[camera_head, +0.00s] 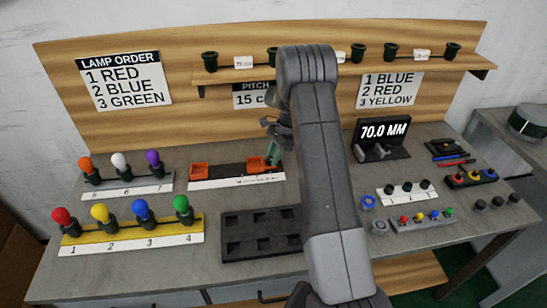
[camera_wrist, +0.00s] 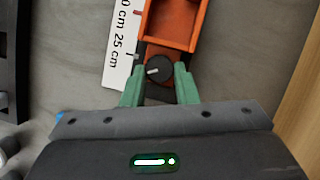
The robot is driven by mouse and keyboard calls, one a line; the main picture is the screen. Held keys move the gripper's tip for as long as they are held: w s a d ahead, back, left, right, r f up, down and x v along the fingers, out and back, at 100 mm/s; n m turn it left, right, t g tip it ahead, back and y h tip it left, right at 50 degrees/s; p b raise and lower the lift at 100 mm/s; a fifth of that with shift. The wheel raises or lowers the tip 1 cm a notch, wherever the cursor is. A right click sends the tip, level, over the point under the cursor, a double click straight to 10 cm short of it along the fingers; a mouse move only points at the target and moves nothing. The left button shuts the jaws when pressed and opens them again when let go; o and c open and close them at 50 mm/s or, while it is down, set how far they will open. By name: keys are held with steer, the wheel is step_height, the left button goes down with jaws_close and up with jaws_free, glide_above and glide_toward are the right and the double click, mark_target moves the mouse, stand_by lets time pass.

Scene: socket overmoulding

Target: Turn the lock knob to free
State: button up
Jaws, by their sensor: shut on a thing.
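The lock knob (camera_wrist: 159,69) is a small round dark knob with a white pointer mark. In the wrist view it sits on the orange sliding block (camera_wrist: 173,25), and its mark points left toward the white scale (camera_wrist: 121,52). My gripper (camera_wrist: 159,75) has green fingers, one on each side of the knob, and is shut on it. In the head view my gripper (camera_head: 273,152) is at the right end of the dark rail (camera_head: 231,170), over the right orange block (camera_head: 256,163). The knob is too small to make out there.
A left orange block (camera_head: 198,170) stands at the rail's other end. A dark tray with empty pockets (camera_head: 230,250) lies in front. Coloured lamps stand on racks at left. A display (camera_head: 383,133) reads 70.0 MM. My arm hides part of the bench.

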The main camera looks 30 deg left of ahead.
steer(key=shift+w+a+n+h, duration=0.15)
steer(key=shift+n+h, duration=0.45)
steer(key=shift+n, duration=1)
steer(key=o, duration=1)
steer(key=shift+r, duration=0.1)
